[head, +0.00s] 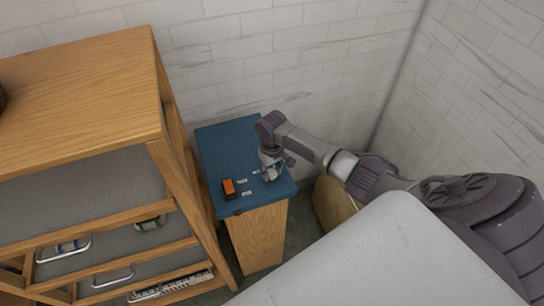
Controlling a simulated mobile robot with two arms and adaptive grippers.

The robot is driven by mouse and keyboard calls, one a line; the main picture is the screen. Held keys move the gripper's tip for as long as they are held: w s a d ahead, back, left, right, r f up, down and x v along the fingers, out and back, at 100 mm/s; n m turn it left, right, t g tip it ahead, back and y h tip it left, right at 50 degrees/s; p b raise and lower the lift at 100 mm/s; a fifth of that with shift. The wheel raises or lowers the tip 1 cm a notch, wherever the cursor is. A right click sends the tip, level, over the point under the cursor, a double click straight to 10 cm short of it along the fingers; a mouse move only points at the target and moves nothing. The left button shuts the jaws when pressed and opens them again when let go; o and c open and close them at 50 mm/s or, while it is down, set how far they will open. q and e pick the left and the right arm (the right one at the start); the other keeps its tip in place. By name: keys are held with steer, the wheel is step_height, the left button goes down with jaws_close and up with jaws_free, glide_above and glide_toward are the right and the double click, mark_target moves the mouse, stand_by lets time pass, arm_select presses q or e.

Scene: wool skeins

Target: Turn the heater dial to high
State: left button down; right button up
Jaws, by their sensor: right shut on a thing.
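A small wooden stand with a blue top (225,145) stands against the white brick wall. An orange and black switch (229,187) and a few small white labels (242,181) sit on the blue top. My right gripper (270,175) points down at the right part of this top, beside the labels. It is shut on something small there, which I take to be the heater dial. The fingers hide the dial, so its pointer and setting cannot be read. My left gripper is not in view.
A tall wooden shelf unit (85,95) stands close on the left, with wire-handled drawers (65,249) holding small items low down. A wooden piece (331,203) stands right of the stand, under my right arm. The back left of the blue top is clear.

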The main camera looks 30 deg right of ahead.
mark_target(272, 172)
steer(key=shift+w+r+m, duration=0.1)
steer(key=shift+m, duration=1)
steer(key=o, duration=1.1)
steer(key=shift+o, duration=0.2)
step_height(272, 172, up, 12)
